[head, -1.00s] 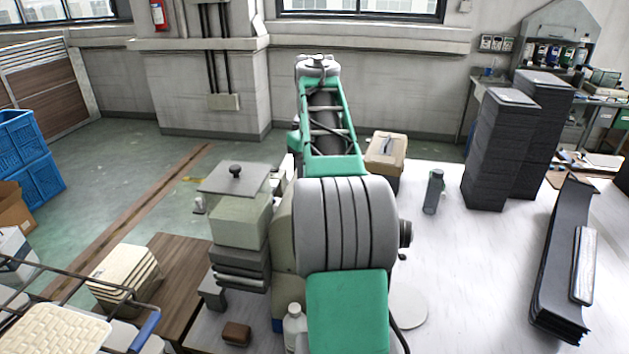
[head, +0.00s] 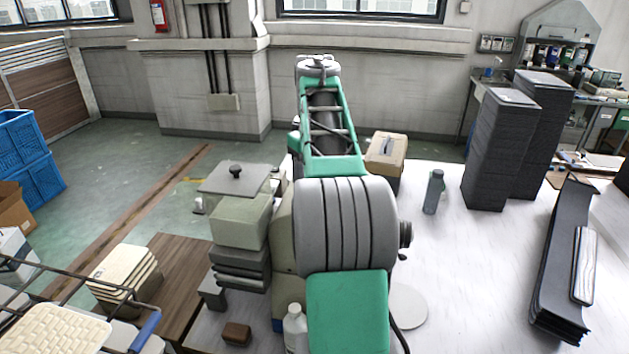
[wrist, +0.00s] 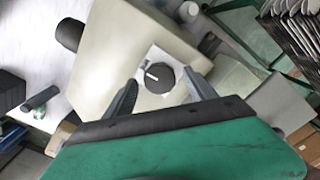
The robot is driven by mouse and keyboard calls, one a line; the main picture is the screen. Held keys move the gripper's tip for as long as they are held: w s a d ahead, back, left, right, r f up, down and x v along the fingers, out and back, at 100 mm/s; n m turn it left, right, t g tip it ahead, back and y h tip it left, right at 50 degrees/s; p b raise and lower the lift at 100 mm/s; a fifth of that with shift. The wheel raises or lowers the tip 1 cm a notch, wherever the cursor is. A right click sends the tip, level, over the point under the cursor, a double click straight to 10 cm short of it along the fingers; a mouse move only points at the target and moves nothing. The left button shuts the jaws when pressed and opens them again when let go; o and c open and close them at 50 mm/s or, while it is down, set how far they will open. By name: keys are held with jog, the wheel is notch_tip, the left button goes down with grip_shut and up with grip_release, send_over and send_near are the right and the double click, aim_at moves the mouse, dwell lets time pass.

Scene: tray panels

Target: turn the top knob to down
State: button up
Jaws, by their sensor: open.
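In the wrist view, a round dark knob (wrist: 160,78) with a white pointer line sits on a pale square plate on a beige housing (wrist: 105,68). The pointer line points left and slightly up in that picture. My gripper (wrist: 161,92) is open, with one dark finger on each side of the knob's near edge. I cannot tell whether either finger touches it. In the head view, part of the beige housing (head: 284,236) shows beside my arm; the knob and my fingertips are hidden there.
A dark cylinder (wrist: 69,34) sticks out from the housing's side. In the head view, a box with a knobbed grey lid (head: 234,181) stands left of the housing. A grey bottle (head: 434,192) and tall dark stacks (head: 490,150) stand right, with clear white tabletop between.

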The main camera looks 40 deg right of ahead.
jog(key=shift+r, duration=0.1)
notch_tip(320, 180, up, 8)
jog(key=shift+f, duration=0.25)
